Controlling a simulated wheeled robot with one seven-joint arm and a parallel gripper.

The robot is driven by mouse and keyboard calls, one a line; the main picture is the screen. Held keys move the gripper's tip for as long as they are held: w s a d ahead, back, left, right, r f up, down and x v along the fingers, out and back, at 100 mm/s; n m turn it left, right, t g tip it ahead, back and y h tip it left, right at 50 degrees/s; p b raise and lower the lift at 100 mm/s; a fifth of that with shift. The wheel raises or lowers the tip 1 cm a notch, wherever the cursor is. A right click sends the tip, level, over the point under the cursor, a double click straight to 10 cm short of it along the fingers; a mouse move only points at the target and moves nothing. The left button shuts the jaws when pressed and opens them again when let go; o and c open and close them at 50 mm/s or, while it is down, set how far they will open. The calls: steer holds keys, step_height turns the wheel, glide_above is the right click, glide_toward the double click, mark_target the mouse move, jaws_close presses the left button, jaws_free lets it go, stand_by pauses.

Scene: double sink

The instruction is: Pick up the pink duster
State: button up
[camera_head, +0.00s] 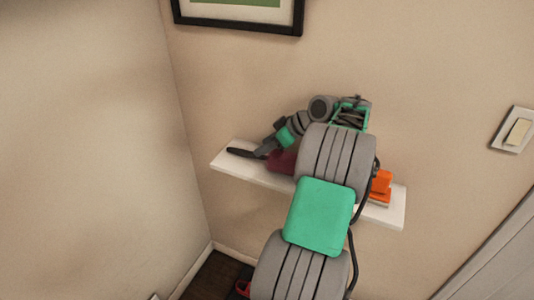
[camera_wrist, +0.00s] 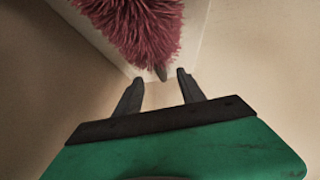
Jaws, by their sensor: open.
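The pink duster (camera_head: 283,160) lies on the white wall shelf (camera_head: 232,162) in the head view, partly hidden by my arm. Its dusky pink fluffy head (camera_wrist: 135,28) fills the top middle of the wrist view. A small dark tip, perhaps its handle, shows just below the fluff. In the head view a dark bar (camera_head: 240,152) at the shelf's left end may be the handle. My gripper (camera_wrist: 159,77) is open, with two dark fingers apart and nothing held between them. The fluffy head is beyond the fingertips. I cannot tell whether the fingers straddle the dark tip.
An orange object (camera_head: 381,185) sits on the shelf right of my arm. The wall rises behind the shelf, and another wall meets it in a corner at left. A framed picture (camera_head: 240,22) hangs above. A light switch (camera_head: 516,131) is at right. A red object (camera_head: 243,287) is low down.

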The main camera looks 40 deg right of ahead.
steer(key=p+x, duration=0.1)
steer(key=x, duration=0.5)
steer(key=shift+w, duration=0.15)
jaws_close()
